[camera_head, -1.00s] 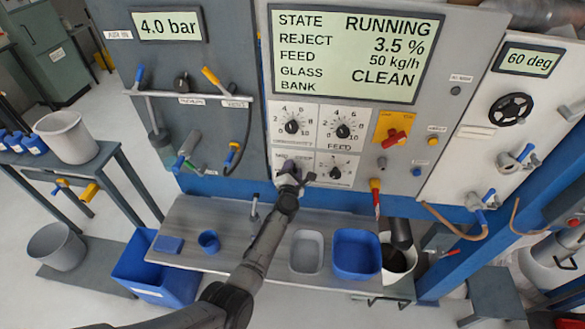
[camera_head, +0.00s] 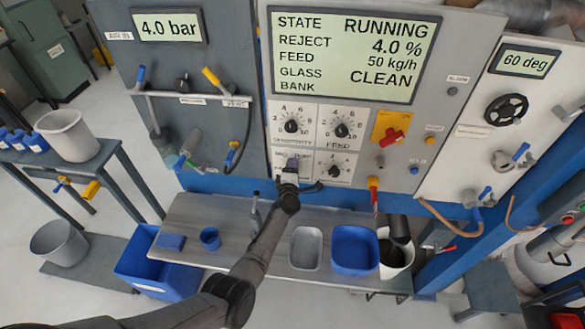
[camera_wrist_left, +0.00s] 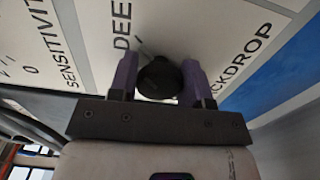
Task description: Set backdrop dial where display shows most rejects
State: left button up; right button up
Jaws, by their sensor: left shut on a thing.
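My left gripper (camera_head: 291,164) reaches up to the lower left dial plate under the large display (camera_head: 352,52). In the left wrist view its purple fingers (camera_wrist_left: 158,80) are shut on the round black knob of the backdrop dial (camera_wrist_left: 160,76); part of the word BACKDROP shows beside it. The gripper hides most of this dial and its scale in the head view, and I cannot read its setting. The display reads RUNNING, REJECT 4.0 %, FEED 50 kg/h, GLASS CLEAN; BANK shows no value. My right gripper is not in view.
The sensitivity dial (camera_head: 291,126) and feed dial (camera_head: 341,129) sit just above, with another small dial (camera_head: 334,171) to the right. A red-handled switch on a yellow plate (camera_head: 391,128) is farther right. A shelf (camera_head: 225,255) with trays lies below.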

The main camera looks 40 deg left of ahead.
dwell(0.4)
pick_arm(q)
jog(key=o, duration=0.9)
jog(key=shift+p+v, duration=3.85)
jog(key=shift+v, duration=3.1)
